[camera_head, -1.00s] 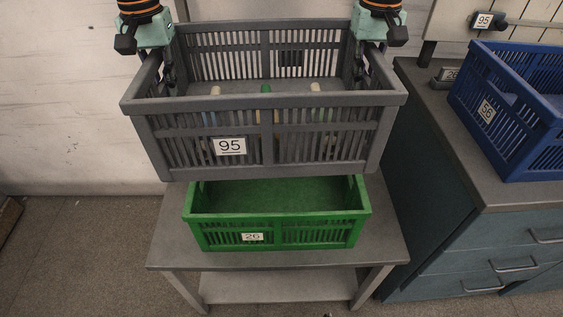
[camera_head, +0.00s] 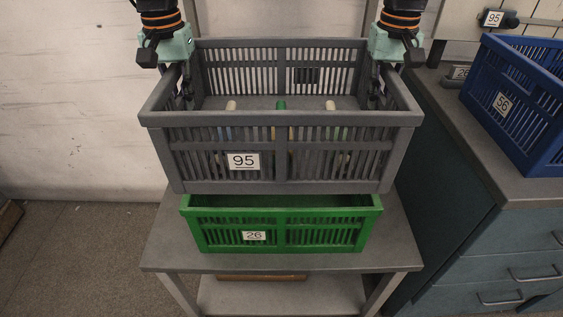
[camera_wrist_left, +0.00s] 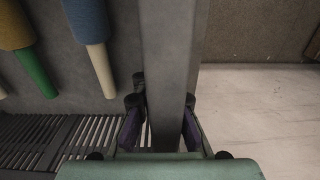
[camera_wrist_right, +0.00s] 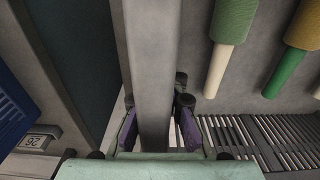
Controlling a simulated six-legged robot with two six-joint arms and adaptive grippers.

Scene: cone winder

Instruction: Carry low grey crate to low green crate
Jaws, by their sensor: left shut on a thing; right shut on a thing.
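The grey crate (camera_head: 330,118), labelled 95, is held level by both grippers and covers much of the green crate behind and below it. Several cones with coloured yarn (camera_wrist_left: 88,22) lie inside it. My left gripper (camera_head: 186,90) is shut on the crate's left side wall, whose rim (camera_wrist_left: 168,60) runs between the fingers in the left wrist view. My right gripper (camera_head: 376,88) is shut on the right side wall, with its rim (camera_wrist_right: 152,60) between the fingers. The green crate (camera_head: 310,236), labelled 26, stands on a small grey table; its interior is mostly hidden.
The grey table (camera_head: 405,255) has a lower shelf (camera_head: 330,297) with a brown item (camera_head: 262,277) on it. At right, a cabinet with drawers (camera_head: 490,250) bears a blue crate (camera_head: 535,125) labelled 56, close to the table. Open floor (camera_head: 70,250) lies at left.

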